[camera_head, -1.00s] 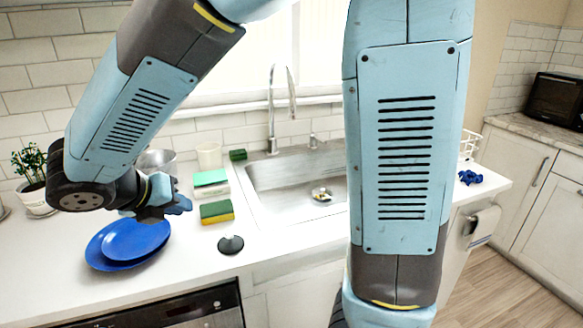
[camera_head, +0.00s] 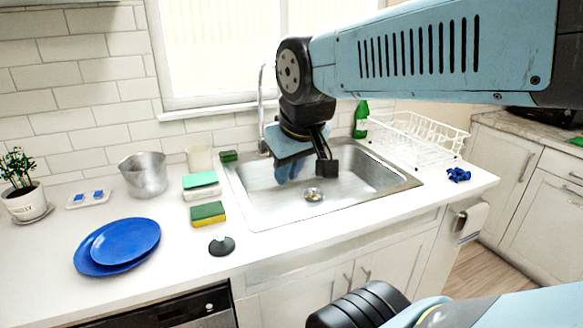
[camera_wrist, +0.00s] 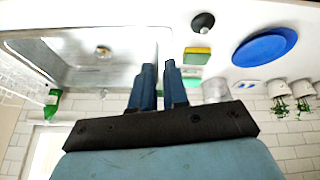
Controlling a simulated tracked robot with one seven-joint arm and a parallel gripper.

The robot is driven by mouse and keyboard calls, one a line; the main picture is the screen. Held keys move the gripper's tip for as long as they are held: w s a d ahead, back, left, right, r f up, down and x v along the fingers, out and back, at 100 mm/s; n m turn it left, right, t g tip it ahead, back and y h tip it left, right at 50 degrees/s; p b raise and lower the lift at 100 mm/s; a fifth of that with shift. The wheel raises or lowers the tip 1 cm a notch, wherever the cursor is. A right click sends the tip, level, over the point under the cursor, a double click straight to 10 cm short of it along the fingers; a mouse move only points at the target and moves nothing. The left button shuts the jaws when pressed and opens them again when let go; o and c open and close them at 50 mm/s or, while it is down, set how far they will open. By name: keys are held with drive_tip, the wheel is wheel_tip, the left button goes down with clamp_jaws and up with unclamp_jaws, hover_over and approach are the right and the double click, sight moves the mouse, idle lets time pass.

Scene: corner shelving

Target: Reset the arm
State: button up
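My gripper (camera_head: 290,170) hangs over the sink (camera_head: 255,205) in the head view, its blue fingers pointing down. In the wrist view its two blue fingers (camera_wrist: 159,72) stand a little apart, with nothing between them. The gripper is open and empty. My arm comes in from the right and bends down above the sink. The sink also shows at the left of the wrist view (camera_wrist: 60,75).
Two stacked blue plates (camera_head: 125,243), sponges (camera_head: 208,213), a black stopper (camera_head: 222,246) and a metal pot (camera_head: 145,175) stand left of the sink. A green bottle (camera_head: 361,120) and white dish rack (camera_head: 425,140) stand behind and right.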

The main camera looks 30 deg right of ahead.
drive_tip(key=shift+s+d+r+m, duration=0.2)
drive_tip(key=shift+s+d+m, duration=0.1)
drive_tip(key=shift+m, duration=0.5)
clamp_jaws()
drive_tip(key=shift+a, duration=0.15)
